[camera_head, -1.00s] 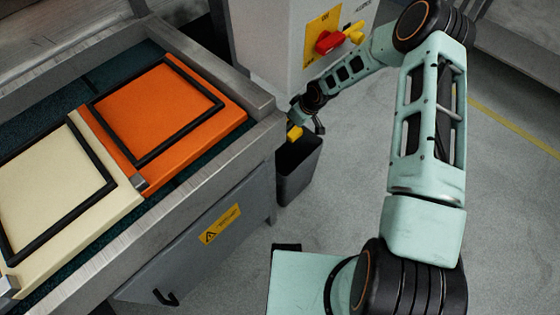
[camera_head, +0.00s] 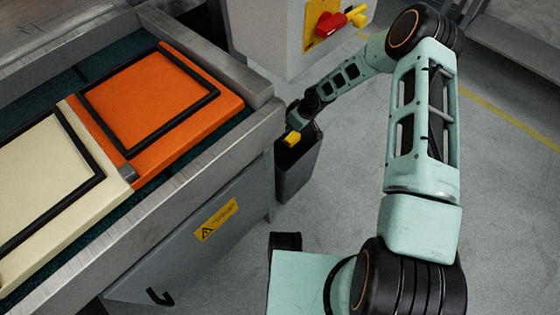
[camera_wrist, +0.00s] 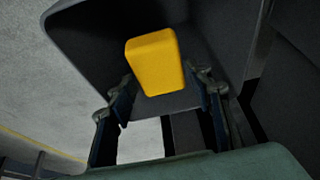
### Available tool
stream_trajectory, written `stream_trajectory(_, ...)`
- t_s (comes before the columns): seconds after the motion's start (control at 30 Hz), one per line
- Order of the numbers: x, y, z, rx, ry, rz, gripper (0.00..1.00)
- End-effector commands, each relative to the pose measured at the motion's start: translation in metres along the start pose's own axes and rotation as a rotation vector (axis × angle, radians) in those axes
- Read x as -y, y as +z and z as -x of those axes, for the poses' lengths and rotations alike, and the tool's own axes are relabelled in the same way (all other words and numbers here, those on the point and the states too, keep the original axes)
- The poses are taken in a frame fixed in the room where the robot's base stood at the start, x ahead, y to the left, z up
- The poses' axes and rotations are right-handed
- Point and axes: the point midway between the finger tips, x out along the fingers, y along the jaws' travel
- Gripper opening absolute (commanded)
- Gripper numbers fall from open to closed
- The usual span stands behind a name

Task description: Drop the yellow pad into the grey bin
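The yellow pad (camera_head: 291,139) is a small block at the end of my gripper (camera_head: 297,128), over the mouth of the grey bin (camera_head: 296,172). The dark inner walls of the bin (camera_wrist: 92,45) lie behind and around the pad there. The bin stands on the floor beside the metal bench. Its bottom is hard to make out.
The bench's metal edge (camera_head: 190,165) runs just left of the bin. An orange panel (camera_head: 150,105) and a cream panel (camera_head: 45,180) lie on it. A grey cabinet with a red switch (camera_head: 330,25) stands behind. The floor right of the bin is clear.

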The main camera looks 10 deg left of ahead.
Motion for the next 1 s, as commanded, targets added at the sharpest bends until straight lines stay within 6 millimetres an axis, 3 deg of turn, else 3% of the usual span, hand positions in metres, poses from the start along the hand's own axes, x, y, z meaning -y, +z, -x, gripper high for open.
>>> stream_trajectory(0.13, 0.0, 0.0, 0.0, 0.0, 0.0, 0.0, 0.63)
stream_trajectory(0.53, -0.001, -0.001, 0.01, -0.001, 0.001, 0.0, 0.63)
stream_trajectory(1.0, -0.001, 0.0, 0.093, 0.0, 0.002, -0.001, 0.63)
